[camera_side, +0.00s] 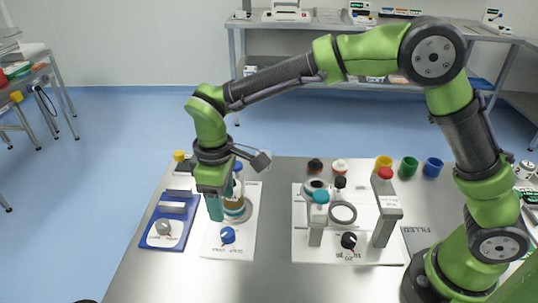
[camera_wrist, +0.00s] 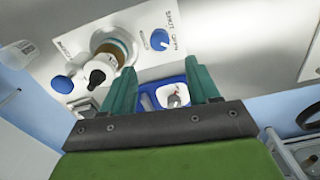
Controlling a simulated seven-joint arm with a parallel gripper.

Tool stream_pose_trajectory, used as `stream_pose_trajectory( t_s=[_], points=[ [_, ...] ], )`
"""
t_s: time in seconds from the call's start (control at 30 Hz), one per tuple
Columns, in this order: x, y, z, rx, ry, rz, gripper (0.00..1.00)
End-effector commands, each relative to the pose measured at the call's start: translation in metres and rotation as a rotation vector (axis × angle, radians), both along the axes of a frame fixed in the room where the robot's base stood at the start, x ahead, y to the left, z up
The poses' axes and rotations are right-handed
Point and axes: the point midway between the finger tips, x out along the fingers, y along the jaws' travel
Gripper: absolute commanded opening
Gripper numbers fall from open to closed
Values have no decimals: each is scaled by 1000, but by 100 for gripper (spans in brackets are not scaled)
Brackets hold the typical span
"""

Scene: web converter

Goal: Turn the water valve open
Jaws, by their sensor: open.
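A blue round knob (camera_side: 228,235) with a white pointer stands at the front of a white plate and appears to be the water valve. In the wrist view the same blue knob (camera_wrist: 160,39) sits beside printed words that seem to read SHUT and OPEN. My gripper (camera_side: 215,212) points down, above and a little left of the knob, close to a jar (camera_side: 235,207) that it partly hides. In the wrist view my gripper (camera_wrist: 162,86) has its teal fingers spread with nothing held between them. The knob lies beyond the fingertips, untouched.
A blue plate (camera_side: 150,240) with a grey knob (camera_side: 163,228) lies left of the white plate. A second white plate (camera_side: 375,256) with posts, a ring and a black knob (camera_side: 348,240) stands right. Coloured cups (camera_side: 408,167) stand behind. Bare metal table lies in front.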

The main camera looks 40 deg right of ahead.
Motion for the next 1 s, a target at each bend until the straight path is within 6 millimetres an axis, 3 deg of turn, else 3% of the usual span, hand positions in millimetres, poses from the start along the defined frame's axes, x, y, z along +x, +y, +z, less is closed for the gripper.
stream_pose_trajectory(
  t_s=[0.03,0.2,0.4,0.87,1.0],
  points=[
    [1,1,14,3,-5,-1,60],
    [0,0,48,2,-4,-1,60],
    [0,0,70,0,-1,-1,60],
    [1,0,74,1,-7,-15,60],
    [-7,-2,58,20,-4,-76,60]
  ],
)
